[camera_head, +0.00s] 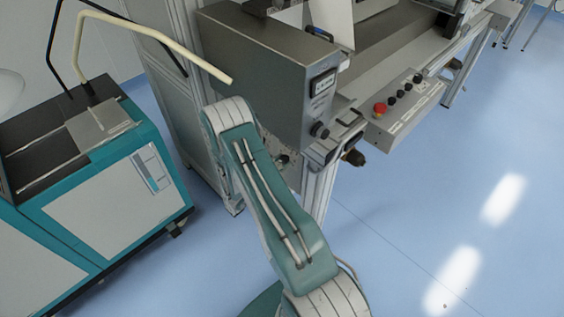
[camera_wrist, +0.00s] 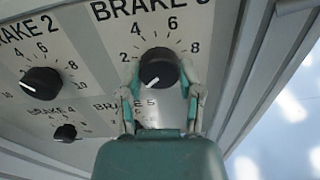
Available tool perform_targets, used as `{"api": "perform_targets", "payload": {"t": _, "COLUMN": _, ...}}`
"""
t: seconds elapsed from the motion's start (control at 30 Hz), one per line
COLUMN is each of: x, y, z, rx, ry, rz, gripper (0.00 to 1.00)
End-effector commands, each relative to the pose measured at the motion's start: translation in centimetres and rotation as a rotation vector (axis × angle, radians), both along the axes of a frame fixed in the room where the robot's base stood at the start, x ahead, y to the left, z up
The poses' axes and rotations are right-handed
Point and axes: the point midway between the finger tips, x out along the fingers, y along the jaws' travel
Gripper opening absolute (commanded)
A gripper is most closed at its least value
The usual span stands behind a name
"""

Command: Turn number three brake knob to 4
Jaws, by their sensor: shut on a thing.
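In the wrist view, the black brake three knob (camera_wrist: 158,66) sits on a pale panel under the label "BRAKE 3", whose number is partly cut off. Its dial shows 2, 4, 6 and 8 around it. A short white mark on the knob points to the lower left, below the 2. My gripper (camera_wrist: 161,75) has one finger on each side of this knob and is shut on it. The fingers and the green gripper body cover the panel below the knob. In the head view my gripper is hidden behind my arm, beside the grey machine box (camera_head: 272,80).
The brake 2 knob (camera_wrist: 41,83) is to the left, and the smaller brake 4 knob (camera_wrist: 65,132) is lower left. A "BRAKE 5" label shows behind my gripper. A red button (camera_head: 380,108) is on a control strip. A teal cabinet (camera_head: 110,200) stands left; blue floor is clear at right.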

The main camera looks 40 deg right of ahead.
Motion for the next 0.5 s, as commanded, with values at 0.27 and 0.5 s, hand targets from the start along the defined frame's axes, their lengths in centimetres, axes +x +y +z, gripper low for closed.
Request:
{"api": "perform_targets", "payload": {"t": 0.27, "x": 0.25, "y": 0.01, "z": 0.12, "rx": 0.016, "ry": -0.225, "rz": 0.004, "gripper": 0.00}}
{"api": "perform_targets", "payload": {"t": 0.5, "x": 0.33, "y": 0.02, "z": 0.16, "rx": 0.034, "ry": -0.454, "rz": 0.003, "gripper": 0.00}}
